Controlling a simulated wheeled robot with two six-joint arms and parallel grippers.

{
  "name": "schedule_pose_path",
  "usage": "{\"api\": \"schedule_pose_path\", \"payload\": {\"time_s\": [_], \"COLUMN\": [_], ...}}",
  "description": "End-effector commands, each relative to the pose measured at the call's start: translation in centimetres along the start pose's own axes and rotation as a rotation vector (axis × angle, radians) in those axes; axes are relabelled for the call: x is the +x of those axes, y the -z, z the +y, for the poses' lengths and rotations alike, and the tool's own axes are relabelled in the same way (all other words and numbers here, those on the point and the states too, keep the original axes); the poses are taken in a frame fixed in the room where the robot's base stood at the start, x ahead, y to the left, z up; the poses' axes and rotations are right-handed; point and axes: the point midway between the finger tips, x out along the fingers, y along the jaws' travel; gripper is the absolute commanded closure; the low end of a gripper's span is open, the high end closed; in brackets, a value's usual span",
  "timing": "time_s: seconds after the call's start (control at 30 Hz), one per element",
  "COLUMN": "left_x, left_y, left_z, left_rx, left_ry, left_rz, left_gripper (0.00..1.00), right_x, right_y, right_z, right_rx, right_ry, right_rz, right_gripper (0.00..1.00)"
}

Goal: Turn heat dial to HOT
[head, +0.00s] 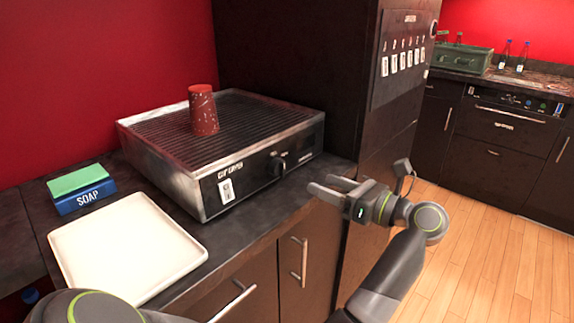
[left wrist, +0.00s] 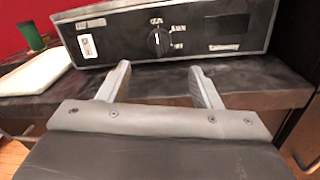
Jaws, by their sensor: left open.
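The heat dial (head: 277,166) is a round black knob on the dark front panel of a grill (head: 161,139). In the left wrist view the dial (left wrist: 159,41) has a pale pointer line that looks roughly upright. Small white labels sit above it and to its right, too blurred to read surely. My left gripper (head: 321,185) is open and empty, in front of the counter edge and to the right of the dial in the head view. In the left wrist view its fingers (left wrist: 160,68) point at the panel, apart from the dial. My right gripper is not seen.
A white switch (head: 227,191) is on the panel's left. A white tray (head: 126,247) and a soap box with a green sponge (head: 78,180) are left on the counter. A tall dark cabinet (head: 340,75) stands right of the grill.

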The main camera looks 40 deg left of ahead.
Motion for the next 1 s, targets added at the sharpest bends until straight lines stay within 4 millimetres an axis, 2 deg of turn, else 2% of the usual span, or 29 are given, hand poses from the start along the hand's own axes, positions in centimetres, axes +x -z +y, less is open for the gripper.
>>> {"api": "schedule_pose_path", "payload": {"time_s": [0.13,0.3,0.5,0.7,1.0], "left_x": [2.5,6.2,9.4,10.8,11.0], "left_y": [-0.4,-0.5,-0.2,-0.1,0.0], "left_z": [0.2,0.2,0.1,0.1,0.0], "left_rx": [0.0,0.001,0.001,0.001,0.0], "left_ry": [-0.005,-0.006,-0.004,-0.002,-0.001], "left_rz": [-0.003,-0.005,-0.003,-0.002,-0.001], "left_gripper": [0.42,0.42,0.42,0.42,0.42], "right_x": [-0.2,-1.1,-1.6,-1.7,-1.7], "right_y": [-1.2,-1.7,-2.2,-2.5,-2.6], "right_z": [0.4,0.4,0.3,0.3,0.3], "right_rx": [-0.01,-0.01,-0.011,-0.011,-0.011], "right_ry": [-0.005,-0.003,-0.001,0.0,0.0], "right_rz": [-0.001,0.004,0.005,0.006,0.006], "right_gripper": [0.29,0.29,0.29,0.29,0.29]}}
